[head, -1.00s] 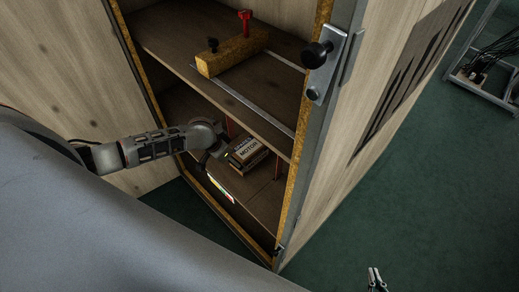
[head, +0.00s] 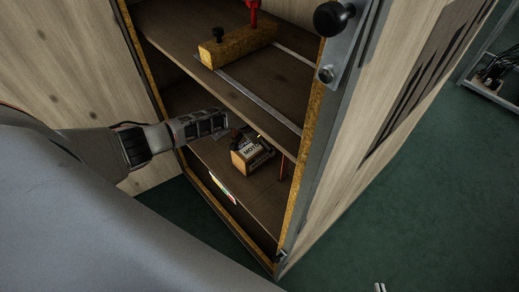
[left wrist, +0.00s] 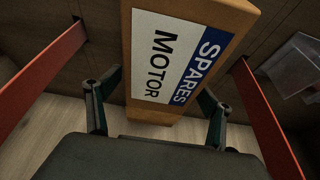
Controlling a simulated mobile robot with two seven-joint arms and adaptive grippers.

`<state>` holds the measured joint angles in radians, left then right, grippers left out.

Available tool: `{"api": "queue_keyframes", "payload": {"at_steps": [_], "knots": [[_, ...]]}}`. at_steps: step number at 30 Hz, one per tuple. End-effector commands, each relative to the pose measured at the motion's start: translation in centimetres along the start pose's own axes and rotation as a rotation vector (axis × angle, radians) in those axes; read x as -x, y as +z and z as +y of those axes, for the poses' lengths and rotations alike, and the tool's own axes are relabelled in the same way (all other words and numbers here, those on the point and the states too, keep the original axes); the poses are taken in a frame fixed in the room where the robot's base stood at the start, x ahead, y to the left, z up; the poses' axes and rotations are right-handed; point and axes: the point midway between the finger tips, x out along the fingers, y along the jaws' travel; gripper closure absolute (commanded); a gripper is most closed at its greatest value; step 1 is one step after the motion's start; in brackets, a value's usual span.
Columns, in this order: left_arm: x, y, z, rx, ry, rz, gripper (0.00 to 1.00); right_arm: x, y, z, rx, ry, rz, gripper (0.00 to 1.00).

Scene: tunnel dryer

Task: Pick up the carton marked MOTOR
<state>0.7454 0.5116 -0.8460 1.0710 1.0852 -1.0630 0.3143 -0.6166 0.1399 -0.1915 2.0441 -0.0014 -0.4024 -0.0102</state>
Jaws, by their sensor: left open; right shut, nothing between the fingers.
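The carton marked MOTOR (head: 248,163) is a brown box on the lower shelf of the wooden cabinet. In the left wrist view the carton (left wrist: 180,60) fills the upper middle, and its blue and white label reads SPARES MOTOR. My left gripper (left wrist: 160,88) is open, with one finger towards each side of the carton; I cannot tell whether they touch it. In the head view my left arm reaches into the cabinet, and its gripper is mostly hidden beside the carton. My right gripper (head: 380,287) is shut and empty at the bottom edge, mostly cut off.
The upper shelf (head: 262,92) overhangs the carton and carries a wooden block (head: 238,45) with knobs. Red posts (left wrist: 268,118) stand on both sides in the left wrist view. A clear bin (left wrist: 297,65) is at right. The cabinet's edge (head: 305,150) borders the opening.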

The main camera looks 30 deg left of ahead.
Motion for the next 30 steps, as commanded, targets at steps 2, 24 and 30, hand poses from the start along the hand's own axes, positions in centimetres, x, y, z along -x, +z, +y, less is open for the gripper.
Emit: {"api": "queue_keyframes", "payload": {"at_steps": [2,24,30], "knots": [[-1.9,0.6,0.1,0.001,0.002,-0.008,0.19,-0.3,1.6,-0.4,0.004,-0.005,-0.023,1.0],[-2.5,-0.3,0.0,0.0,0.0,0.006,0.95,-0.3,1.0,0.0,0.012,0.002,-0.011,1.0],[-2.4,-0.3,0.0,0.0,0.0,0.006,0.95,-0.3,1.0,0.0,0.012,0.002,-0.01,1.0]]}}
